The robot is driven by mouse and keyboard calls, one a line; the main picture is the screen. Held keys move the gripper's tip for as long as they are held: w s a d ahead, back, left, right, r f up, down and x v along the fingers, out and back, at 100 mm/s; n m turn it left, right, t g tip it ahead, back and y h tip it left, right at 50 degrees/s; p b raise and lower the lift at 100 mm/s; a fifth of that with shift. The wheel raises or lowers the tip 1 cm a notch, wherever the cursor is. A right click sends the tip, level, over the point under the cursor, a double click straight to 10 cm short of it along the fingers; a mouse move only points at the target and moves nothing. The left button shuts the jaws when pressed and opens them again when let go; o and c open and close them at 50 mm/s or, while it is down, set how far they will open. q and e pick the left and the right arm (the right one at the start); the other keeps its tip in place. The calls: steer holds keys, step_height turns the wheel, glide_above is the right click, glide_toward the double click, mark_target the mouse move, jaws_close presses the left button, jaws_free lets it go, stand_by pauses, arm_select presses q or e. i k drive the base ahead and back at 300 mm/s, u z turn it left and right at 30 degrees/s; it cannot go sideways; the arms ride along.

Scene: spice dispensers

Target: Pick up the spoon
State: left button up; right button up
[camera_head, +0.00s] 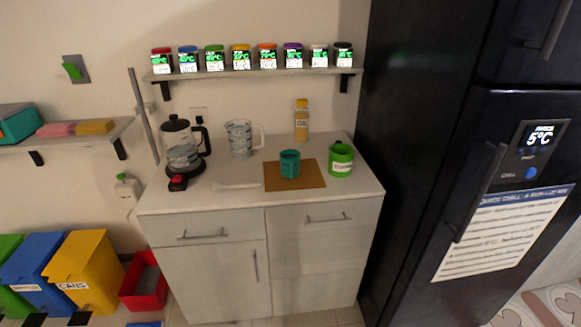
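A pale, whitish spoon (236,186) lies on the light countertop (215,200), left of the brown board (297,183) and right of the black kettle's base. It is close in colour to the counter, so its outline is faint. Neither of my grippers shows in the head view.
On the counter stand a black kettle (181,148), a clear measuring jug (240,140), an oil bottle (301,121), a teal cup (290,163) and a green container (341,158). A spice shelf (255,74) hangs above. A black fridge (420,130) bounds the right side.

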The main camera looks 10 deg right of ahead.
mark_target(215, 187)
steer(key=u, duration=0.3)
steer(key=i, duration=1.25)
steer(key=z, duration=0.75)
